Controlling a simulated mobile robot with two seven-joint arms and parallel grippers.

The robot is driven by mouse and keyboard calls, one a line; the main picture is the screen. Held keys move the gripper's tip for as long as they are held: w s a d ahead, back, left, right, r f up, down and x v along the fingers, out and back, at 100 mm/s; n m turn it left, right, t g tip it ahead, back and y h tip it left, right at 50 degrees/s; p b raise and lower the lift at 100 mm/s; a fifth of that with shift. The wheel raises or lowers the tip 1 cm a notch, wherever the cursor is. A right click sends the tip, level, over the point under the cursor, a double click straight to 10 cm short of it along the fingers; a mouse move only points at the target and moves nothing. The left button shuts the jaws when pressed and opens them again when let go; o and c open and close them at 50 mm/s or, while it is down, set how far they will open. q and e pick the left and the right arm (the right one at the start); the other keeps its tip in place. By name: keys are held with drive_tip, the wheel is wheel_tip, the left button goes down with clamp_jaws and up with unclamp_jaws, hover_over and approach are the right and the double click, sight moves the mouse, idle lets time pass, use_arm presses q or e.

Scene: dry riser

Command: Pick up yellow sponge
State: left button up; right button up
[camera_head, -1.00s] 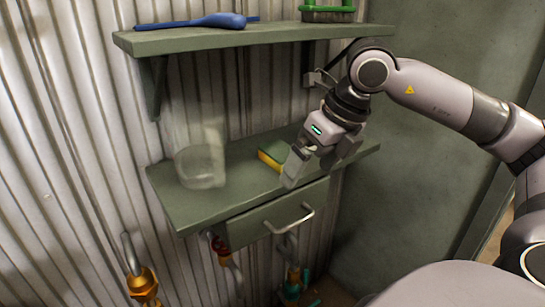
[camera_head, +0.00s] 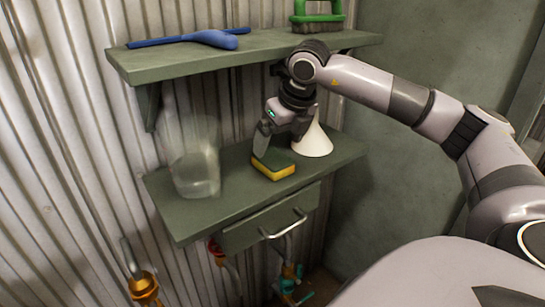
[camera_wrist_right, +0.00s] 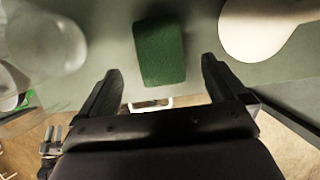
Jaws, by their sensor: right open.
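The sponge (camera_head: 273,168) has a green top and a yellow lower side. It lies on the lower green shelf (camera_head: 215,215), near the front edge above the drawer. My right gripper (camera_head: 276,142) is open and empty, just above and behind the sponge in the head view. In the right wrist view, the sponge's green top (camera_wrist_right: 160,50) shows in the gap between the two fingers, beyond the fingertips. I cannot tell how high the fingers are above it. My left gripper is not in view.
A white cone (camera_head: 313,140) stands right of the sponge, close to the gripper. A clear container (camera_head: 195,168) stands left. Above is an upper shelf (camera_head: 180,60) with a blue tool (camera_head: 215,39) and a green-handled brush (camera_head: 318,18). A drawer handle (camera_head: 283,228) juts out below.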

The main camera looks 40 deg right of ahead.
sight(273, 157)
drive_tip(key=shift+b+x, duration=1.4)
drive_tip(key=shift+x, duration=1.15)
drive_tip(key=shift+f, duration=0.25)
drive_tip(key=c, duration=1.1)
